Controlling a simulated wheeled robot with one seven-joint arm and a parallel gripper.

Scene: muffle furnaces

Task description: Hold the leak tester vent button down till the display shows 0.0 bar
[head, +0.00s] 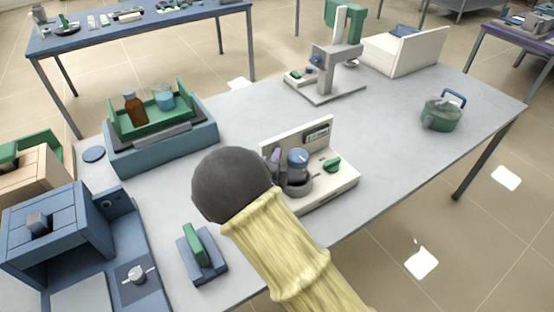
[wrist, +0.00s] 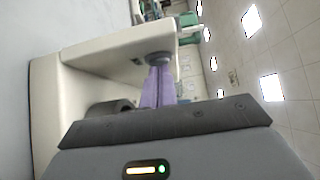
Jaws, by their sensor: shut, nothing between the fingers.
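The leak tester (head: 343,183) is a cream unit with an upright back panel, at the middle of the table in the head view. Its display (head: 316,135) sits on the panel, too small to read. A blue-topped jar (head: 297,160) stands in a grey ring on its base, with a green knob (head: 332,165) to the right. My gripper (wrist: 159,72) has purple fingers, closed together and empty. The tips are at a round dark grey button-like part (wrist: 158,58) on the cream housing; I cannot tell whether it is pressed. The head view shows the fingers (head: 275,157) partly behind my arm.
A blue unit with a green tray (head: 165,122) holding a bottle and beaker stands to the left. A blue furnace (head: 58,228) is at lower left. A green block on a blue base (head: 202,254) lies nearer. A grey stand (head: 338,75) is behind. The table's right side is mostly clear.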

